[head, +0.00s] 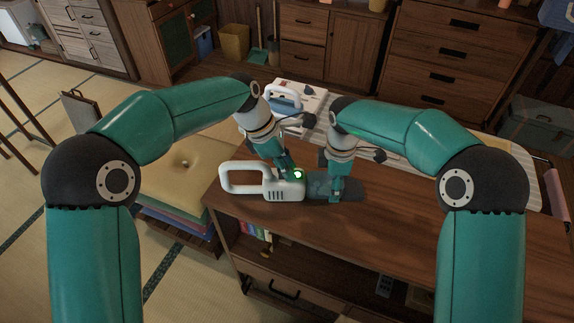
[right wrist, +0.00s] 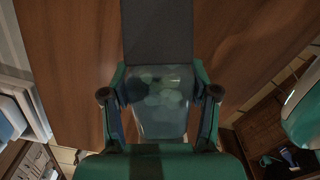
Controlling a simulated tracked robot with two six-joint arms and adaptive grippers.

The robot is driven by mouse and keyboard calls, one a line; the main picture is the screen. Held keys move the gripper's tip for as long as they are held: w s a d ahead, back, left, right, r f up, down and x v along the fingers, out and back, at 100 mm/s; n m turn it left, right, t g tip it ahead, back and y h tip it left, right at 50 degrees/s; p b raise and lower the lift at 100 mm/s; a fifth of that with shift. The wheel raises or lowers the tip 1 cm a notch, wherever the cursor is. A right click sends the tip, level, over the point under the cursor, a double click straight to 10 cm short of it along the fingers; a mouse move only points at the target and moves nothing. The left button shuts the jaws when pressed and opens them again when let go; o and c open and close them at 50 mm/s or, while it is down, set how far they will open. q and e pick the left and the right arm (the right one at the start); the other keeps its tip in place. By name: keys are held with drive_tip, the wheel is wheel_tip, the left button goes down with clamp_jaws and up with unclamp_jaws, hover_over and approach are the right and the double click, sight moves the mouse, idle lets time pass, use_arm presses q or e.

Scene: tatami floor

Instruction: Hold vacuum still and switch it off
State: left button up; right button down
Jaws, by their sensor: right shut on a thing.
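A handheld vacuum lies on the wooden table, with its white looped handle and body (head: 284,190) to the left and its dark nozzle (head: 352,189) to the right. A green light (head: 298,174) glows on top of the white body. My right gripper (head: 336,192) is shut around the clear dust cup. In the right wrist view the fingers press both sides of the cup (right wrist: 160,105), which holds pale round bits. My left gripper (head: 291,173) points down at the top of the body beside the green light. Its fingers are too small and hidden to read, and contact is unclear.
The table (head: 430,230) is clear to the right of the vacuum. A white case-like object (head: 297,99) stands behind my grippers. Stacked cushions (head: 180,170) lie left of the table. Wooden cabinets (head: 450,60) line the back.

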use_arm(q)
clamp_jaws()
drive_tip(key=shift+a, duration=1.1)
drive_tip(key=o, duration=0.6)
unclamp_jaws()
drive_tip(key=shift+c, duration=0.2)
drive_tip(key=shift+d, duration=0.1)
drive_tip(key=v, duration=1.2)
